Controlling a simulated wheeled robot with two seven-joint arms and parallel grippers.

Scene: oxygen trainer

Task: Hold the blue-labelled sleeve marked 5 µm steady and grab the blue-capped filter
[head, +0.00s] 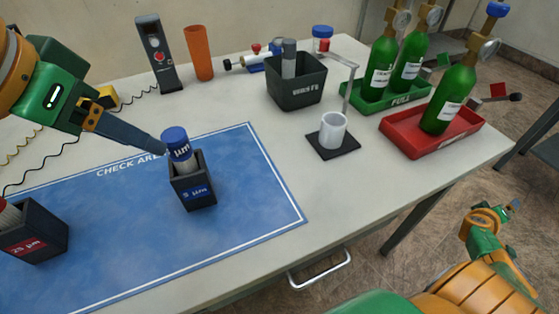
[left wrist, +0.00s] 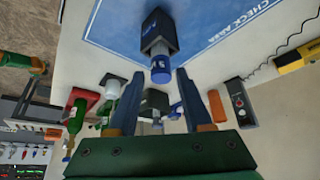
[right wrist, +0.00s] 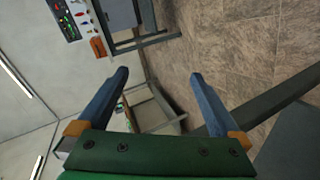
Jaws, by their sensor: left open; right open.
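The dark sleeve with the blue 5 µm label (head: 194,193) stands upright on the blue mat. The blue-capped filter (head: 178,145) stands in it, its cap and upper body above the rim. In the left wrist view the cap (left wrist: 161,74) and the sleeve (left wrist: 158,35) lie just beyond the fingertips, between their lines. My left gripper (head: 164,148) is open beside the filter's upper part; whether a finger touches it I cannot tell. My right gripper (right wrist: 158,75) is open and empty, away from the table over the floor; it also shows in the head view (head: 497,218).
The sleeve labelled 25 µm (head: 38,232) stands at the mat's left. A dark bin (head: 297,88), a white cup (head: 333,130) on a black pad, and green cylinders in a green tray (head: 385,103) and red tray (head: 400,138) stand behind. The mat's front right (head: 255,205) is clear.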

